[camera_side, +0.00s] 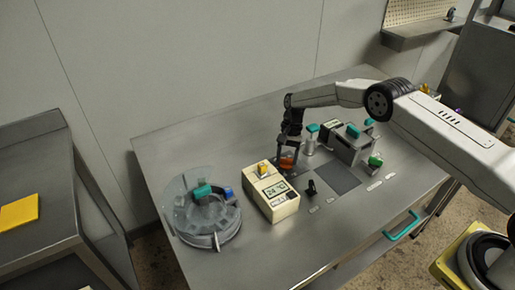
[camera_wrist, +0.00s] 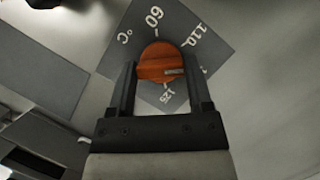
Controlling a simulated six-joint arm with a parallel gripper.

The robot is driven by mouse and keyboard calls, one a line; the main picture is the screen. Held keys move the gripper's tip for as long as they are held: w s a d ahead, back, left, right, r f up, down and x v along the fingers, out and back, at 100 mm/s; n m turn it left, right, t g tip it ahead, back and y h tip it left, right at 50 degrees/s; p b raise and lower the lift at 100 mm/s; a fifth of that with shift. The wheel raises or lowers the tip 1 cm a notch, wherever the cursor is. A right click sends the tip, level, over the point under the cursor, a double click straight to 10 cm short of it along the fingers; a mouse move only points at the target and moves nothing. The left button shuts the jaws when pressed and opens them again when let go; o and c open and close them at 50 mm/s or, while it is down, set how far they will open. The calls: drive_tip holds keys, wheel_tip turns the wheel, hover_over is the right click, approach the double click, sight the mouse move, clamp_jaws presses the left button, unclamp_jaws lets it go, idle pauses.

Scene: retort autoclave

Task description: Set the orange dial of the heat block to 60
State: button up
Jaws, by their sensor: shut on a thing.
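The orange dial (camera_wrist: 157,58) sits on a dark grey scale plate (camera_wrist: 119,60) in the wrist view. A short pale mark on the dial lies right of its centre and points roughly right. The white numbers 60, 110 and 125 show around it, with 60 at the top, 110 at upper right and 125 below. My gripper (camera_wrist: 161,72) is shut on the dial, one finger on each side. In the side view my gripper (camera_side: 289,147) reaches down onto the orange dial (camera_side: 287,162), behind a cream box (camera_side: 282,208) whose display reads 24 °C.
A clear round vessel (camera_side: 207,237) with teal and blue parts stands left of the cream box. A grey block (camera_side: 350,147) with a teal top and several small items stand right of my gripper.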

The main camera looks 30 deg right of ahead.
drive_tip(key=n, duration=0.2)
drive_tip(key=n+h, duration=0.1)
drive_tip(key=n, duration=0.1)
drive_tip(key=shift+a+n+g+h, duration=0.1)
drive_tip(key=shift+n+g+h, duration=0.2)
drive_tip(key=shift+n+g, duration=0.1)
drive_tip(key=n+h, duration=0.1)
drive_tip(key=n, duration=0.3)
drive_tip(key=shift+n+g+h, duration=0.3)
drive_tip(key=shift+h, duration=0.1)
drive_tip(key=n+h, duration=0.1)
drive_tip(key=n, duration=0.1)
drive_tip(key=n+h, duration=0.1)
drive_tip(key=n, duration=0.2)
drive_tip(key=shift+a, duration=0.15)
drive_tip(key=shift+n+t+h, duration=0.6)
drive_tip(key=shift+n+t, duration=0.1)
drive_tip(key=shift+n, duration=1.4)
drive_tip(key=o, duration=1.3)
drive_tip(key=shift+r, duration=0.1)
